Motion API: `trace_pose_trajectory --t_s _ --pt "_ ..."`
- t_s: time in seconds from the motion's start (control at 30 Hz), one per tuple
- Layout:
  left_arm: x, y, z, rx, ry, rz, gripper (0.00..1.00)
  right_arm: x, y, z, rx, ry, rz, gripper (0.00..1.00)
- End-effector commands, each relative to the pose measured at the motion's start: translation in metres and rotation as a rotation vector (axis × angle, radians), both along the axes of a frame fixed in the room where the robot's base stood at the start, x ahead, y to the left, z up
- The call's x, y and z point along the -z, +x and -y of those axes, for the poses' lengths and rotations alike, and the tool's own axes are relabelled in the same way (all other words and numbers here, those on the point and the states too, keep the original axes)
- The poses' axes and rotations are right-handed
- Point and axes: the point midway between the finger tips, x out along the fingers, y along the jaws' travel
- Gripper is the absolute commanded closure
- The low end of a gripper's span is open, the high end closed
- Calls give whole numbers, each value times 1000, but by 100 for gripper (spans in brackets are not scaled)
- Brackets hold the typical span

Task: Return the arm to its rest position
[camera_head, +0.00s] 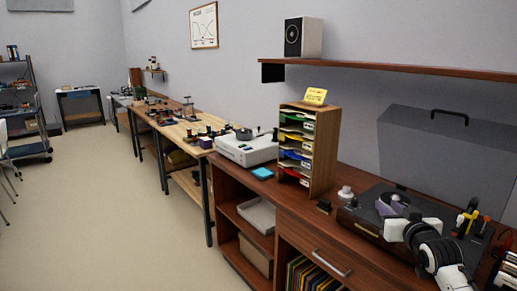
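My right arm (440,252), white with black joints, comes in at the lower right corner. Its front end, with my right gripper (390,210), is over the dark open case (362,222) on the wooden counter. A purple and grey round thing (398,201) shows close by the gripper; I cannot tell whether they touch. The fingers are too small and dark to tell apart. My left gripper is not in view. A white speaker (304,38) with a black cone stands on the wall shelf (390,66).
A grey lid (440,150) with a handle stands behind the case. Coloured-handled tools (468,218) stand at its right. A wooden letter sorter (322,150), a blue pad (262,173) and a white device (247,148) are further left. The floor (100,220) at left is free.

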Motion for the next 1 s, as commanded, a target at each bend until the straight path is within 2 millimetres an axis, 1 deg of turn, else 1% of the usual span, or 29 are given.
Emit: trace_pose_trajectory --t_s 0.03,0.07,0.1,0.2,0.27,0.3,0.37,0.4,0.47,0.5,0.57,0.6,0.67,0.7,0.77,0.8,0.83,0.87,0.9,1.0 --pt "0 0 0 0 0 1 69 -10 1 7 6 -139 34 73" --pt "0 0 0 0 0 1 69 -17 2 10 10 -226 53 73" --pt "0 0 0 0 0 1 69 -7 -3 7 3 -283 48 73" --pt "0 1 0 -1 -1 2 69 41 -25 -13 -34 -254 -11 73" --pt "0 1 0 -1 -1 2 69 67 -39 -24 -53 -245 -42 73" --pt "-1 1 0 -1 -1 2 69 85 -50 -32 -67 -239 -64 73" --pt "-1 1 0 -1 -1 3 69 113 -69 -45 -89 -227 -100 73" --pt "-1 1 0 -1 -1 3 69 133 -83 -54 -104 -217 -127 73" --pt "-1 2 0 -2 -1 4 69 163 -109 -68 -127 -202 -170 73" --pt "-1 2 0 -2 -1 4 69 183 -128 -78 -143 -189 -200 73" --pt "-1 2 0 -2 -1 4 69 213 -160 -94 -168 -166 -247 73" --pt "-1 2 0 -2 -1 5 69 231 -183 -104 -182 -151 -280 73" --pt "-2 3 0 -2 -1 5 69 256 -219 -120 -203 -125 -328 73" --pt "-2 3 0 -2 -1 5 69 270 -244 -129 -215 -107 -361 73" --pt "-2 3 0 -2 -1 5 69 290 -282 -143 -232 -78 -410 73" --pt "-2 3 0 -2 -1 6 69 300 -307 -152 -241 -57 -441 73" --pt "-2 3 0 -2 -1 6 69 307 -326 -158 -247 -43 -465 73" --pt "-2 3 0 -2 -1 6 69 313 -343 -164 -252 -29 -486 73" --pt "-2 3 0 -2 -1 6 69 319 -365 -171 -258 -10 -513 73" --pt "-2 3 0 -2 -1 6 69 329 -408 -184 -265 26 -568 73"
